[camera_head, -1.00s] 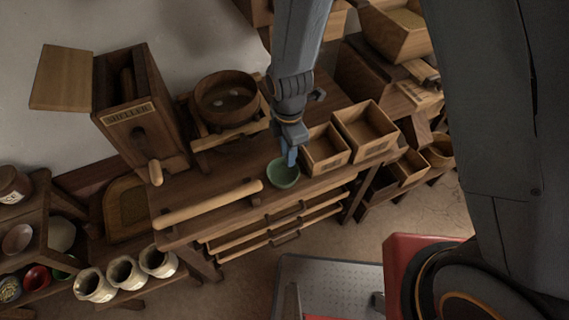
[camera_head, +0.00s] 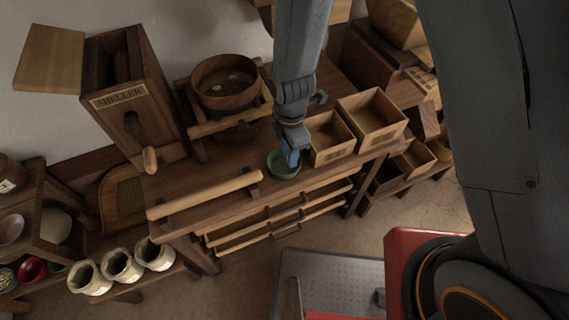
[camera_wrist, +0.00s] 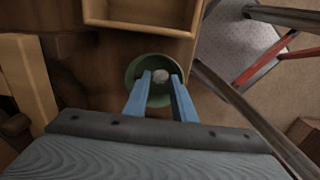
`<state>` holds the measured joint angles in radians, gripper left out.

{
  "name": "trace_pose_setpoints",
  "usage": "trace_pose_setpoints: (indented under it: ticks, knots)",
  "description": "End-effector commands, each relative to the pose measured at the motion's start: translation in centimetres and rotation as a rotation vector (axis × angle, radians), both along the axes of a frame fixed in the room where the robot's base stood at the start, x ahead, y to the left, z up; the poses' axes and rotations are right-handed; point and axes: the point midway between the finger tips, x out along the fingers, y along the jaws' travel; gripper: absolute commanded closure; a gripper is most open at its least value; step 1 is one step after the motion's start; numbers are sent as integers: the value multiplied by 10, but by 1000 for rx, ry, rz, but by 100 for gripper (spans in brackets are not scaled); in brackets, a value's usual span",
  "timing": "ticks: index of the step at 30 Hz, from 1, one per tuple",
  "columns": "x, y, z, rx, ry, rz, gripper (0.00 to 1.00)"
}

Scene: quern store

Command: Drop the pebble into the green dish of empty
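The small green dish (camera_head: 281,170) stands on the wooden bench, left of two open boxes. It also shows in the wrist view (camera_wrist: 133,77). The pebble (camera_wrist: 160,76), pale and round, shows within the dish's outline, just past my fingertips. In the head view the pebble cannot be made out. My gripper (camera_head: 291,161) points down over the dish, its blue fingers at the dish. In the wrist view my gripper (camera_wrist: 160,82) is open, with a gap between the pebble and each finger.
Two open wooden boxes (camera_head: 327,154) stand right of the dish. A wooden bar (camera_head: 205,194) lies along the bench front. A wooden bowl (camera_head: 226,102) sits on a stand behind. The sheller (camera_head: 125,98) is at the left. Several pale pots (camera_head: 122,265) stand lower left.

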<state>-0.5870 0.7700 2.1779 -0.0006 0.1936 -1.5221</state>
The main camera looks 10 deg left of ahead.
Motion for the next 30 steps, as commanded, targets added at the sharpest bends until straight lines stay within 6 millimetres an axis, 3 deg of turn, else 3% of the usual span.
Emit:
trace_pose_setpoints:
  ticks: [1, 3, 14, 30]
  knots:
    - [0, 0, 0, 0, 0, 0, 67]
    - [0, 0, 0, 0, 0, 0, 57]
    - [0, 0, 3, 1, -1, 0, 57]
    - [1, 1, 66, 2, -3, 0, 57]
